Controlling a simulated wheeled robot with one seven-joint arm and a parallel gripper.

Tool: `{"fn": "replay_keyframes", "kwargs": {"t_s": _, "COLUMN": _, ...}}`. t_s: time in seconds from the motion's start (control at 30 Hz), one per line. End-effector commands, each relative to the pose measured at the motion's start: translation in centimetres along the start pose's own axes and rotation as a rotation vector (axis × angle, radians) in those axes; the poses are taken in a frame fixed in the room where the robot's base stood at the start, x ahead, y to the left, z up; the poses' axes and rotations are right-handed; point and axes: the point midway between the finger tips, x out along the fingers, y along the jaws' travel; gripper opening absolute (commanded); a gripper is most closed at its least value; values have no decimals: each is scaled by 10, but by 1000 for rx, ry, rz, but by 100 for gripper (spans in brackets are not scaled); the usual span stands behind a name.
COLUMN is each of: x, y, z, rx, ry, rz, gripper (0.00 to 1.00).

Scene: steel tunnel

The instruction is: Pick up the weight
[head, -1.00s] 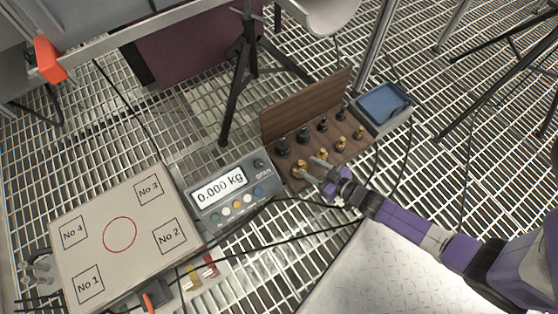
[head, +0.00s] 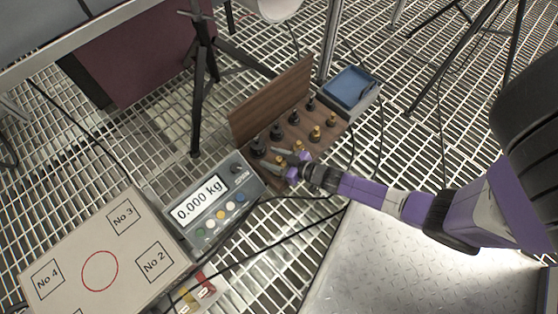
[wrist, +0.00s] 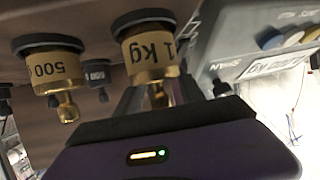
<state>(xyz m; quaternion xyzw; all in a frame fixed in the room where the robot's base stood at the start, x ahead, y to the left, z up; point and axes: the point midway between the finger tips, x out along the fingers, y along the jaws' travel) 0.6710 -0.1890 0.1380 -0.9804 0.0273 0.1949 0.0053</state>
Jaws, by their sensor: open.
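Brass and black weights stand in two rows in a wooden box with its lid raised. In the wrist view, a brass weight marked 1 kg (wrist: 148,52) has its narrow knob between the fingers of my gripper (wrist: 160,98). I cannot tell whether they touch it. A brass weight marked 500 (wrist: 48,68) stands to its left. In the head view, my gripper (head: 284,158) is open at the near-left end of the brass row and partly hides the weight there.
A scale display (head: 205,200) reading 0.000 kg stands left of the wooden box (head: 262,103). The scale plate (head: 70,245) is empty, with a red circle and numbered squares. A blue-topped case (head: 350,88) stands right of the box. A black stand (head: 200,85) and cables are nearby.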

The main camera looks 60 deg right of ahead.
Motion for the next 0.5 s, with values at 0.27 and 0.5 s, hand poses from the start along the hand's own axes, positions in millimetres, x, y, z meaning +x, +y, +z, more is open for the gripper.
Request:
{"fn": "replay_keyframes", "kwargs": {"t_s": 0.27, "x": 0, "y": 0, "z": 0, "rx": 0, "ry": -1, "rz": 1, "gripper": 30}}
{"fn": "replay_keyframes", "kwargs": {"t_s": 0.5, "x": -1, "y": 0, "z": 1, "rx": 0, "ry": -4, "rz": 1, "gripper": 0}}
